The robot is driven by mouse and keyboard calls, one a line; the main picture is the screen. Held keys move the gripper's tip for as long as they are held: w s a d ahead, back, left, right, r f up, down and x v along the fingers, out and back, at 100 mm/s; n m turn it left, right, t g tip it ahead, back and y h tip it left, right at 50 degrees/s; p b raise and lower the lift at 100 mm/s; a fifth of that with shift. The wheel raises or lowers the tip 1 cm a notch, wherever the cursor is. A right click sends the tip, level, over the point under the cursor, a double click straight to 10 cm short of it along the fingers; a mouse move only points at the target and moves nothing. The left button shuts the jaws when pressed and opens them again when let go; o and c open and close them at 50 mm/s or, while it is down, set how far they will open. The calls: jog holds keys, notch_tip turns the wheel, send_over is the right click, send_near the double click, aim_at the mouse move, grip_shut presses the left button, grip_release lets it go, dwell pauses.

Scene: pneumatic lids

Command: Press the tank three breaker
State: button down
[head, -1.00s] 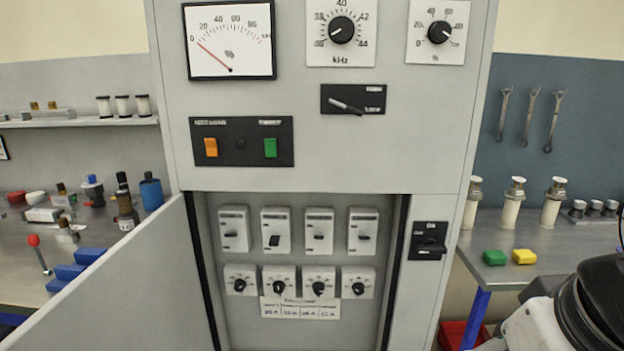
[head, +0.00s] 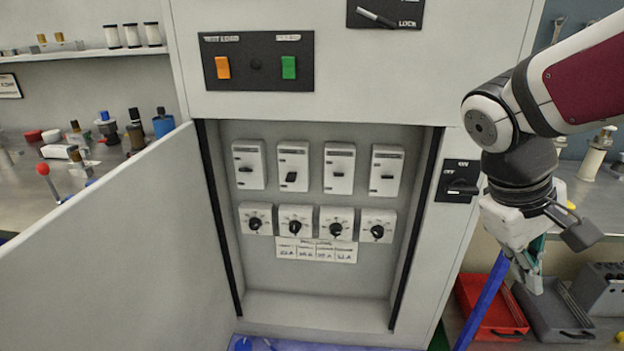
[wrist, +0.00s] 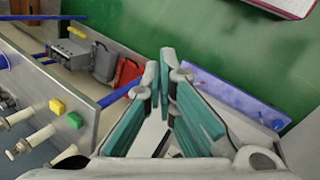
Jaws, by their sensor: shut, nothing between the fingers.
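A row of breakers sits in the open recess of the grey cabinet. They are white blocks with dark levers: the first (head: 248,164), the second (head: 292,166), the third from the left (head: 339,168) and the rightmost (head: 386,170). The second one's lever looks different, darker and tilted. Their labels are too small to read, so I cannot tell by text which is tank three. My gripper (head: 531,278) is to the right of the cabinet, pointing down, well apart from the breakers. In the wrist view its teal-padded fingers (wrist: 164,68) are shut and empty.
Below the breakers are several dials (head: 336,230) and a label strip (head: 317,251). The cabinet door (head: 110,250) stands open on the left. A rotary switch (head: 458,181) is right of the recess. A red bin (head: 490,306) lies low right. The recess front is clear.

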jog(key=w+a+f+n+t+h+b, duration=0.1)
jog(key=w+f+n+h+b, duration=0.35)
jog(key=w, duration=0.75)
jog(key=w+f+n+t+h+b, duration=0.15)
jog(key=w+f+h+b, duration=0.4)
jog(key=w, duration=0.65)
jog(key=w+a+f+n+t+h+b, duration=0.3)
jog(key=w+a+f+n+t+h, duration=0.15)
jog(key=w+a+n+t, duration=0.65)
jog(key=a+f+n+t+y+b, duration=0.1)
jog(key=a+f+n+t+y, duration=0.3)
jog(key=a, duration=0.5)
jog(key=w+a+f+n+t+y+b, duration=0.1)
jog(key=a+f+n+t+y+b, duration=0.1)
jog(key=a+f+n+t+y, duration=0.3)
jog(key=a+f+n+t+y+b, duration=0.2)
jog(key=a+f+n+t+y, duration=0.2)
jog(key=a+y, duration=0.5)
jog(key=a+f+n, duration=0.1)
jog(key=a+n, duration=0.1)
jog(key=a, duration=0.2)
jog(key=shift+w+a+t+y, duration=0.25)
jog(key=shift+a+t+y, duration=0.05)
jog(key=shift+t+y, duration=0.05)
jog(key=shift+w+r, duration=0.1)
